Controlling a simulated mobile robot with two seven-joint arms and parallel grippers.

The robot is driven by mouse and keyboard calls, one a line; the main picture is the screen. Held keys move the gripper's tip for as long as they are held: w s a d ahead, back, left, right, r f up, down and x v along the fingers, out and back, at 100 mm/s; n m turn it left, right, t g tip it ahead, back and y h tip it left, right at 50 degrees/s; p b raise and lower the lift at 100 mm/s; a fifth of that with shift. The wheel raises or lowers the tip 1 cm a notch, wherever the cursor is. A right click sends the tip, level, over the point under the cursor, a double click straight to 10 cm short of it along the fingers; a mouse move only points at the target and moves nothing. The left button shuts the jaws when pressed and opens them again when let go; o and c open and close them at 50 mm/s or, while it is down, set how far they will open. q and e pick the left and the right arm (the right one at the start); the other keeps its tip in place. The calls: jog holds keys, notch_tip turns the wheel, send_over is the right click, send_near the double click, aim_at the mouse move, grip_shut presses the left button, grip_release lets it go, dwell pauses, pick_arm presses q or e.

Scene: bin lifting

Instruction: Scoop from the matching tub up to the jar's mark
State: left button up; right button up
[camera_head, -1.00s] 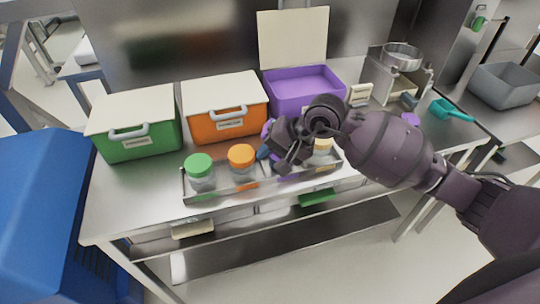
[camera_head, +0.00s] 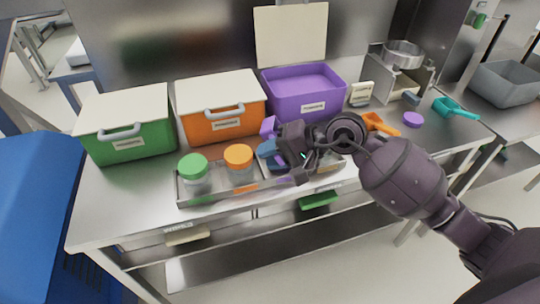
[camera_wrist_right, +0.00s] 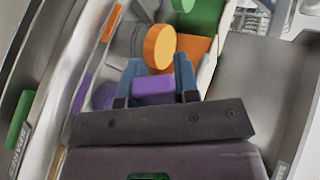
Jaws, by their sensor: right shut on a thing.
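The purple tub (camera_head: 303,103) stands open at the back, its pale lid (camera_head: 291,35) raised. The green tub (camera_head: 130,142) and orange tub (camera_head: 222,122) are closed. My right gripper (camera_head: 272,153) is over the jar tray, in front of the purple tub. Its blue fingers are shut on a purple piece (camera_wrist_right: 153,91), apparently the purple scoop's handle; a purple part (camera_head: 268,127) shows above the fingers. A green-lidded jar (camera_head: 194,168) and an orange-lidded jar (camera_head: 239,159) stand in the tray to the left. My gripper hides the area to their right, so the jar's mark is unseen.
The metal tray (camera_head: 222,195) lies along the bench's front. On the right are an orange scoop (camera_head: 380,124), a round purple lid (camera_head: 413,119) and a teal scoop (camera_head: 455,108). A small labelled card (camera_head: 360,94) stands beside the purple tub. The bench's front left is clear.

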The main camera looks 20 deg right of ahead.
pick_arm(q)
jog(key=f+b, duration=0.2)
jog(key=b, duration=0.1)
jog(key=w+f+b, duration=0.1)
jog(key=b, duration=0.1)
jog(key=shift+d+f, duration=0.3)
jog(key=shift+f, duration=0.05)
pick_arm(e)
jog(key=y, duration=0.1)
jog(key=t+y, duration=0.1)
jog(key=shift+d+f+t+y, duration=0.2)
jog(key=shift+t+y, duration=0.1)
jog(key=shift+r, duration=0.1)
jog(key=r+g+h+p, duration=0.1)
jog(key=h+p, duration=0.1)
jog(key=p, duration=0.1)
jog(key=shift+s+r, duration=0.15)
jog(key=shift+r, duration=0.15)
jog(key=shift+f, duration=0.15)
pick_arm(q)
jog(key=shift+t, duration=0.3)
jog(key=r, duration=0.1)
jog(key=w+r, duration=0.1)
jog(key=r, duration=0.3)
jog(key=shift+w, duration=0.35)
pick_arm(e)
jog(key=shift+f, duration=0.2)
